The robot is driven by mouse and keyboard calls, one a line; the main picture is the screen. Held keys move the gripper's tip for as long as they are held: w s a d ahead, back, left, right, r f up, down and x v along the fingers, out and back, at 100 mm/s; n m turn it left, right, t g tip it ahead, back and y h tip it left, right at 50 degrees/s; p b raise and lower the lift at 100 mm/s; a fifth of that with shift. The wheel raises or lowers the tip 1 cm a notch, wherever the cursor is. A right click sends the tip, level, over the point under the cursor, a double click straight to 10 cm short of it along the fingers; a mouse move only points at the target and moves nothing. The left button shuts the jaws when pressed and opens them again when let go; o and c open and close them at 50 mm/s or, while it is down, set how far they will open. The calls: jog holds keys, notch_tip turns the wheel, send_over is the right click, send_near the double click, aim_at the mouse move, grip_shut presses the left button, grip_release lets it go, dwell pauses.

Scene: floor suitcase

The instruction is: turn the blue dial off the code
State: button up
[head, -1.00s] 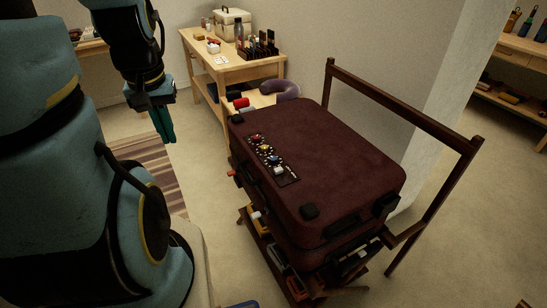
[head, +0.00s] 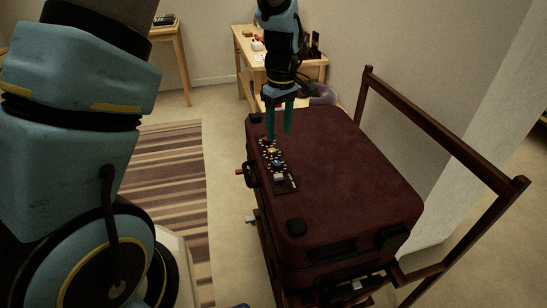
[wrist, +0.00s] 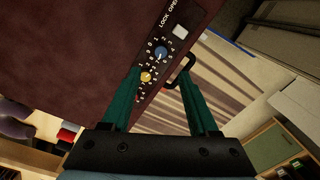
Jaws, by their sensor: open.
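The blue dial (wrist: 160,53) sits on the dark code panel (head: 289,184) along the left side of the maroon suitcase lid (head: 345,170). It is small in the head view (head: 277,165). In the wrist view, white numerals ring it; I cannot read its setting. A yellow dial (wrist: 146,77) and a red dial (wrist: 138,98) lie in line with it. My gripper (head: 279,134) is open and empty, pointing down over the far end of the panel. In the wrist view my gripper (wrist: 161,73) has its fingertips either side of the yellow dial's level, apart from the blue dial.
A white slider (wrist: 181,32) marked LOCK OPEN lies beyond the blue dial. A black handle (wrist: 183,70) juts from the suitcase's side. A wooden rail (head: 440,125) stands at the right. A workbench (head: 310,70) is behind; the striped rug (head: 175,190) is clear.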

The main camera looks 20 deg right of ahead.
aim_at(277, 162)
jog(key=f, duration=0.3)
jog(key=f+p, duration=0.1)
jog(key=f, duration=0.2)
jog(key=f+p, duration=0.1)
jog(key=f, duration=0.3)
jog(key=shift+a, duration=0.25)
grip_shut()
